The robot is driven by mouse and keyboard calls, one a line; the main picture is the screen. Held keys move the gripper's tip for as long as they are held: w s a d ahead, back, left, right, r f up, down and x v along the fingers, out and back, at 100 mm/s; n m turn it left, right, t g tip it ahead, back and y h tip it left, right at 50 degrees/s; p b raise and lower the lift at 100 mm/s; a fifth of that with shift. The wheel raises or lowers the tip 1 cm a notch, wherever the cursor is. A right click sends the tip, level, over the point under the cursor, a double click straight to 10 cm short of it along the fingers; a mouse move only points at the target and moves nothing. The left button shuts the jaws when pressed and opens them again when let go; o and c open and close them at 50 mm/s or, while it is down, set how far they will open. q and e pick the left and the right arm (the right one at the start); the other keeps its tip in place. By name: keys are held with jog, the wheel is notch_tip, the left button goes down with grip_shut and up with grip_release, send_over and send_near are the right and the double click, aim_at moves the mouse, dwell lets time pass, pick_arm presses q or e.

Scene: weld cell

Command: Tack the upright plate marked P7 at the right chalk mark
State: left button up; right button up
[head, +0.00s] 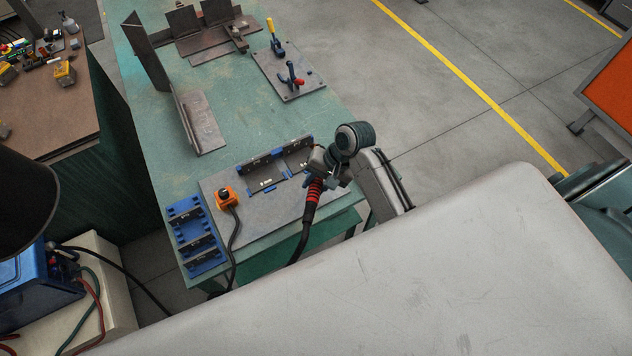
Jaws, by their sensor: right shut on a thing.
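My right gripper (328,163) is shut on a welding torch with a red and black handle (313,193), over the right end of a small fixture. This fixture (262,182) stands on a grey plate on the green bench and carries dark upright plates (258,163). The gripper partly covers its right end. Other upright plates stand farther back: a tall dark one (148,50), an angled one (200,122) and two on a rusty base (183,20). I cannot read the P7 marking or make out a chalk mark on any of them. My left gripper is not in view.
A blue rack (194,235) with dark pieces and an orange button box (227,197) with a black cable sit left of the fixture. A plate with toggle clamps (300,88) lies behind. The torch cable hangs over the bench's front edge.

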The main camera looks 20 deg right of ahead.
jog(key=shift+w, duration=0.1)
jog(key=shift+w+f+b, duration=0.4)
jog(key=shift+w+f, duration=0.4)
jog(key=shift+f, duration=0.15)
jog(key=shift+a+p, duration=0.4)
jog(key=shift+a, duration=0.2)
dwell(1.1)
jog(key=shift+s, duration=0.1)
jog(key=s+r, duration=0.1)
jog(key=r, duration=0.1)
jog(key=s+r, duration=0.2)
jog(key=shift+s+d, duration=0.1)
jog(key=shift+s, duration=0.1)
jog(key=shift+r, duration=2.9)
